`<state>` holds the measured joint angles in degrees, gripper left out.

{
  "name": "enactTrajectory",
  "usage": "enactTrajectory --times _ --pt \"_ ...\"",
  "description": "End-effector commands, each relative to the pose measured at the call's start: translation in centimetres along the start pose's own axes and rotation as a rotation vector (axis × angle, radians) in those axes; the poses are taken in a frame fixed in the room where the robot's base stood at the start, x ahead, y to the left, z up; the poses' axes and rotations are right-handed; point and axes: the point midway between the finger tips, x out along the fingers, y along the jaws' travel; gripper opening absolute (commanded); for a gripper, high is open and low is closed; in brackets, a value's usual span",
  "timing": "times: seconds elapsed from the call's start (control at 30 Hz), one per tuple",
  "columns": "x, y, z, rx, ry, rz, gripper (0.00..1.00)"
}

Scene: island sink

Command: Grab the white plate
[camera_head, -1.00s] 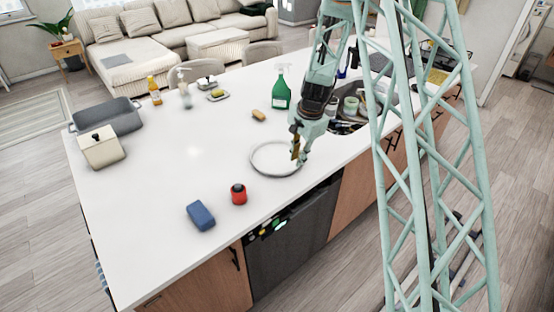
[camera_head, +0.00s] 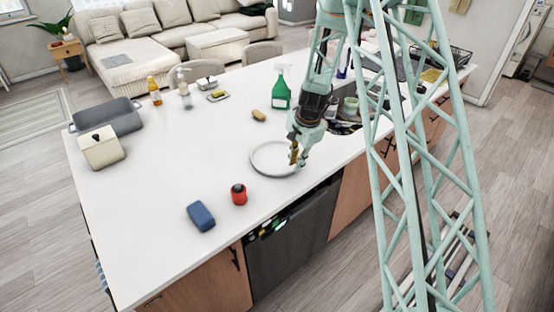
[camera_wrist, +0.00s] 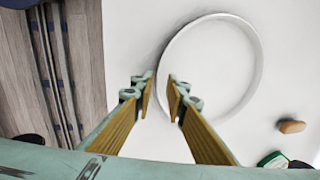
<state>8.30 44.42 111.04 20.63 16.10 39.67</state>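The white plate (camera_head: 256,169) lies flat on the white countertop in the head view, near the front edge above the dishwasher. In the wrist view the plate (camera_wrist: 240,95) shows as a round white disc with a raised rim. My gripper (camera_head: 295,157) is over the plate's right side in the head view.
A red can (camera_head: 238,194) and a blue sponge-like block (camera_head: 201,216) stand left of the plate. The sink (camera_head: 345,127) is to the right. The counter's left middle is clear.

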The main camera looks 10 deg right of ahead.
Motion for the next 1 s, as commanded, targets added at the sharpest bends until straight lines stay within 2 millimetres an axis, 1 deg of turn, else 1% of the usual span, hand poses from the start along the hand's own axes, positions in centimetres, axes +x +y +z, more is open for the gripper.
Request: enactTrajectory --times 0.1,0.33,0.97,1.0 --pt "1.2 0.0 0.0 -0.001 -0.001 0.002 0.13" --pt "2.5 0.0 0.0 0.0 0.0 0.001 0.13" --pt "2.7 0.0 0.0 0.0 0.001 0.001 0.13" --pt "2.7 0.0 0.0 0.0 0.001 0.001 0.11"
